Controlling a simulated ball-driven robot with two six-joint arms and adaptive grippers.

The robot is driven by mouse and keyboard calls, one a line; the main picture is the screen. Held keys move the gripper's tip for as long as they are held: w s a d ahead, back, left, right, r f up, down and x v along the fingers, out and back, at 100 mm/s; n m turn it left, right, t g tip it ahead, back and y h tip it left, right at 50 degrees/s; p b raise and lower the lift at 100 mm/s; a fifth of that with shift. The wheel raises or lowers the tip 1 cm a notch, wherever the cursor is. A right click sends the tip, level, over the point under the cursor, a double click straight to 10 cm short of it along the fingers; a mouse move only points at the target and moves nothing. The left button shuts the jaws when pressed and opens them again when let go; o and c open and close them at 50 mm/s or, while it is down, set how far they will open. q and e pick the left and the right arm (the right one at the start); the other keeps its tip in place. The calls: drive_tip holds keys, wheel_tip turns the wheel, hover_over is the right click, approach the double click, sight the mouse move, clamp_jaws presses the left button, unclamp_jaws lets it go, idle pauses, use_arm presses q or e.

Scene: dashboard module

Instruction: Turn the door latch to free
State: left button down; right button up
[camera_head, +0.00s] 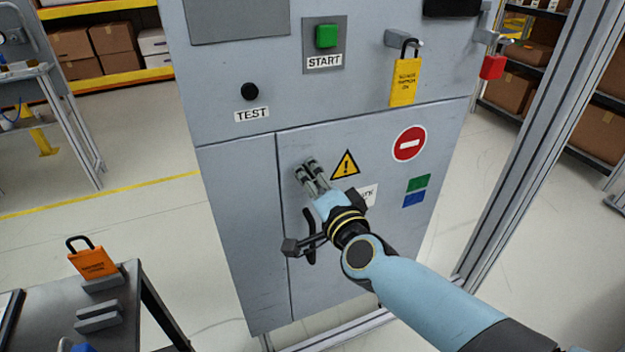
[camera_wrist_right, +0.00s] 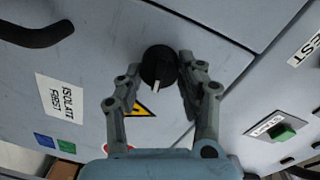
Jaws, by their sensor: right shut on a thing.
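The door latch is a round black knob (camera_wrist_right: 158,66) with a white pointer mark, on the grey cabinet door (camera_head: 335,280). In the right wrist view the pointer points toward the bottom of the picture, slightly left. My right gripper (camera_head: 307,168) is at the upper left of the door, left of the yellow warning triangle. In the wrist view its two fingers (camera_wrist_right: 160,76) stand on either side of the knob, shut on it. In the head view the gripper hides the knob. The left gripper does not show.
A black door handle (camera_head: 309,238) is below the gripper, partly behind my wrist. An "ISOLATE FIRST" label (camera_wrist_right: 62,107) is beside the knob. A yellow padlock (camera_head: 405,82) hangs above the door. An orange padlock (camera_head: 92,260) sits on the table at lower left.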

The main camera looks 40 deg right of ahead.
drive_tip(key=shift+m, duration=0.8)
drive_tip(key=o, duration=1.1)
drive_tip(key=shift+o, duration=0.2)
drive_tip(key=v, duration=1.2)
drive_tip(key=shift+d, duration=0.1)
